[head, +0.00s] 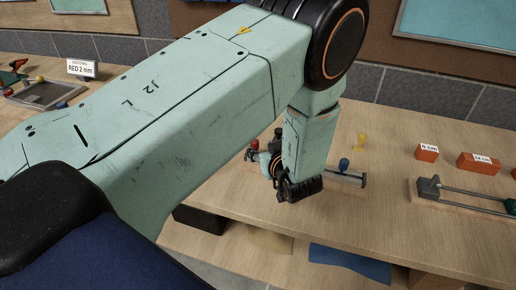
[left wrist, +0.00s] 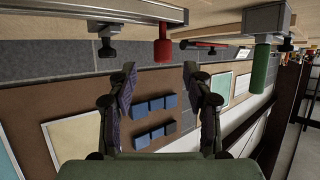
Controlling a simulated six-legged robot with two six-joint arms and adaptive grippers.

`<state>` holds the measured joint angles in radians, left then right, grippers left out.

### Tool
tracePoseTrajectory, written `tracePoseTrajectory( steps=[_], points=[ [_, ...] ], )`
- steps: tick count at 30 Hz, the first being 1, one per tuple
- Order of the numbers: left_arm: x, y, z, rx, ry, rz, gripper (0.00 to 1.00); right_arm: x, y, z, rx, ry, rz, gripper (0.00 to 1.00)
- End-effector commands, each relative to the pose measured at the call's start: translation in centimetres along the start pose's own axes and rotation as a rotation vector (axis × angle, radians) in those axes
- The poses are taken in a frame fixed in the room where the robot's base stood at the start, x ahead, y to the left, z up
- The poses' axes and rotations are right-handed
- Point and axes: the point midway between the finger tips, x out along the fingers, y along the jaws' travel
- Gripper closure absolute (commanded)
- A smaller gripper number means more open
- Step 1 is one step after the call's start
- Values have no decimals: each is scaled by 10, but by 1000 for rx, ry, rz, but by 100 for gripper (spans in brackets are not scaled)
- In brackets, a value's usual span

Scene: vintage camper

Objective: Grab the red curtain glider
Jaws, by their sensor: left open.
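A small red piece (head: 253,152), which looks like the red curtain glider, stands at the left end of a short rail fixture (head: 346,179) on the wooden bench. In the left wrist view, where the scene appears upside down, a red cylinder (left wrist: 163,46) shows on a grey rail (left wrist: 120,11). My left gripper (head: 270,168) is beside the red piece, partly hidden by my forearm. Its two fingers (left wrist: 159,76) are open, with nothing between them; the red cylinder is just beyond their tips. My right gripper is out of view.
A blue knob (head: 344,164) is on the fixture, and a yellow piece (head: 361,141) stands behind. Orange blocks (head: 479,162) and a double-rod fixture (head: 429,188) lie to the right. A tray (head: 44,95) and sign (head: 82,68) stand left. A green cylinder (left wrist: 262,52) is beside the fingers.

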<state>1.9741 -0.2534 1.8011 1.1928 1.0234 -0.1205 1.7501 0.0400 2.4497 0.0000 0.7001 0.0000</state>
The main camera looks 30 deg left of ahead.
Motion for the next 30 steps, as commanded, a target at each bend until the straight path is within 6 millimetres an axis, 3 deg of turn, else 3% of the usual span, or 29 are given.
tracePoseTrajectory(
  steps=[11,19,28,30],
  points=[
    [32,-4,0,-2,-1,-3,50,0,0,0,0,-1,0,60],
    [69,-3,-2,-1,-1,-2,50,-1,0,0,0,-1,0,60],
    [76,-1,-3,2,0,0,50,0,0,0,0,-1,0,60],
    [76,-1,-3,2,0,0,54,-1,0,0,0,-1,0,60]
  ],
)
